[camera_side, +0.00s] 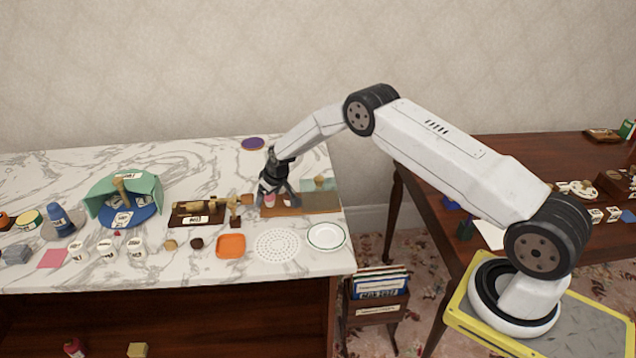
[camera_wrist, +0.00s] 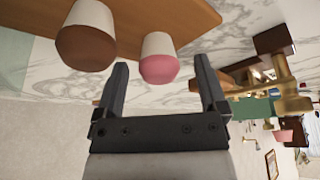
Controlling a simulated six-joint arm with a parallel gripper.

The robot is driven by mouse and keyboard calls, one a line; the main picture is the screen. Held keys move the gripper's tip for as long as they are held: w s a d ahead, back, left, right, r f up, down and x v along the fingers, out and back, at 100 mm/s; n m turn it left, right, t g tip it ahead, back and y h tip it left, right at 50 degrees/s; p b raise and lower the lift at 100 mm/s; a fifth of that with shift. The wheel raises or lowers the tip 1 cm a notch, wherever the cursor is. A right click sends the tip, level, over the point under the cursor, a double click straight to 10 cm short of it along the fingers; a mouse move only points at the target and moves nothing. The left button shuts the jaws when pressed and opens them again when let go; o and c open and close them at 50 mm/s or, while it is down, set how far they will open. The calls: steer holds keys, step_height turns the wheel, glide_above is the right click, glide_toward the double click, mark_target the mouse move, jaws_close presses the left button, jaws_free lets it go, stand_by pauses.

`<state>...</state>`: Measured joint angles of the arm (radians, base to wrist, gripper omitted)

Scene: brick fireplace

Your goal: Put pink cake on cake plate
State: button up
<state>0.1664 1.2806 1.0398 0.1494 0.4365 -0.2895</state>
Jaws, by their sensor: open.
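The pink cake (camera_wrist: 158,66) has a pink top and a white wrapper, and stands on a brown wooden board (camera_wrist: 192,16). In the side view the pink cake (camera_side: 269,199) is partly hidden by my gripper (camera_side: 279,199). My gripper (camera_wrist: 160,66) is open and points down at the board, with the cake between its fingertips in the wrist view. I cannot tell whether either finger touches it. A white plate with a green rim (camera_side: 326,237) lies empty in front of the board, and a white perforated round mat (camera_side: 277,245) lies left of it. I cannot tell which is the cake plate.
A brown cake (camera_wrist: 86,44) stands beside the pink one on the board. A brass-coloured object on a wooden base (camera_side: 202,211) stands left of my gripper. An orange tray (camera_side: 231,245) lies near the front. The marble counter's right edge is close to the plate.

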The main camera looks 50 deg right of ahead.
jaws_close()
stand_by(0.3)
steer(key=shift+r, duration=0.1)
steer(key=shift+r, duration=1.6)
steer(key=s+a+r, duration=0.1)
steer(key=s+r, duration=0.8)
steer(key=s, duration=0.5)
steer(key=shift+a+r, duration=0.3)
steer(key=shift+a, duration=0.1)
